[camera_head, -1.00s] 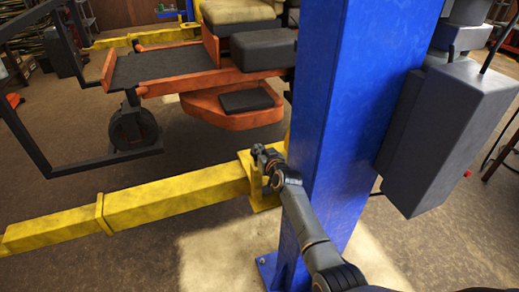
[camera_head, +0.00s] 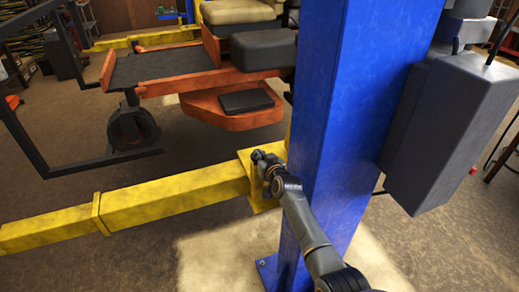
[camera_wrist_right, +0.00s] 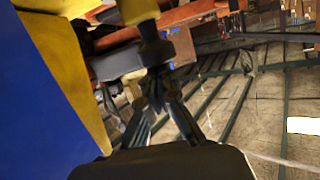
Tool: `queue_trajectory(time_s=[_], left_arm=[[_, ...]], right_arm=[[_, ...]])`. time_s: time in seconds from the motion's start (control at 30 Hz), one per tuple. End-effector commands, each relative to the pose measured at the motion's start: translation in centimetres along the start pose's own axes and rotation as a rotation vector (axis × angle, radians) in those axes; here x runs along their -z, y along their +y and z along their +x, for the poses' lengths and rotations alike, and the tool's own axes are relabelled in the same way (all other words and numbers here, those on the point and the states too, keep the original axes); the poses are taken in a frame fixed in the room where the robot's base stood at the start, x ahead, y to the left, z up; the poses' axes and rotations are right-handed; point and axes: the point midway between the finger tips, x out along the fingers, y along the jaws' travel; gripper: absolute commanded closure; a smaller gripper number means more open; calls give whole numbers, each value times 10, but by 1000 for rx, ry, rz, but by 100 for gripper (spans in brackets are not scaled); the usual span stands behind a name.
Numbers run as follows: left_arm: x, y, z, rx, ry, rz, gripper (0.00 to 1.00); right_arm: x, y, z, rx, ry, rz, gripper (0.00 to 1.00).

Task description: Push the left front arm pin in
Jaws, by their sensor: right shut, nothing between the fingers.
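The yellow front lift arm (camera_head: 170,200) runs from the left to a yellow bracket (camera_head: 262,197) at the foot of the blue post (camera_head: 345,110). My right gripper (camera_head: 262,161) is at the top of that bracket, just left of the post. In the right wrist view my gripper (camera_wrist_right: 156,88) is shut and empty, with its fingertips close under a dark, pin-like part (camera_wrist_right: 154,45) below yellow metal. Whether they touch it I cannot tell. In the head view the gripper and wrist hide the pin. My left gripper is not in view.
An orange mower (camera_head: 165,82) with a dark deck stands behind the arm. A black frame (camera_head: 45,165) is at the left. A grey box (camera_head: 450,130) is fixed to the post's right side. The floor in front of the arm is clear.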

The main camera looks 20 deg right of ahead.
Motion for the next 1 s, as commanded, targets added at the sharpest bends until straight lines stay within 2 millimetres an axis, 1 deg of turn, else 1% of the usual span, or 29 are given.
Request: queue_trajectory(time_s=[0.03, 0.17, 0.27, 0.37, 0.4, 0.43, 0.47, 0.8, 1.0], left_arm=[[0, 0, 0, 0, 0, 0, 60], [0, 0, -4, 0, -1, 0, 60], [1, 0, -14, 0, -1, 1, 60], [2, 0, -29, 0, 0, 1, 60], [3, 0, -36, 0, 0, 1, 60], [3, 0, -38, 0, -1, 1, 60], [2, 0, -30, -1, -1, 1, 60], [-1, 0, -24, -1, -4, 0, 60], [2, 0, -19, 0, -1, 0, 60]], right_arm=[[-4, 0, 0, 1, -9, 0, 100], [1, 0, -1, 1, -9, 0, 100], [15, 1, -2, 0, -6, -2, 100], [37, 2, -4, 0, -2, -2, 100], [47, 2, -5, -1, 0, -2, 100], [50, 3, -6, -1, -1, -1, 100], [39, 2, -10, 1, -5, 0, 100], [39, 3, -62, 0, 1, 0, 100], [39, 3, -88, -1, 1, 0, 100]])
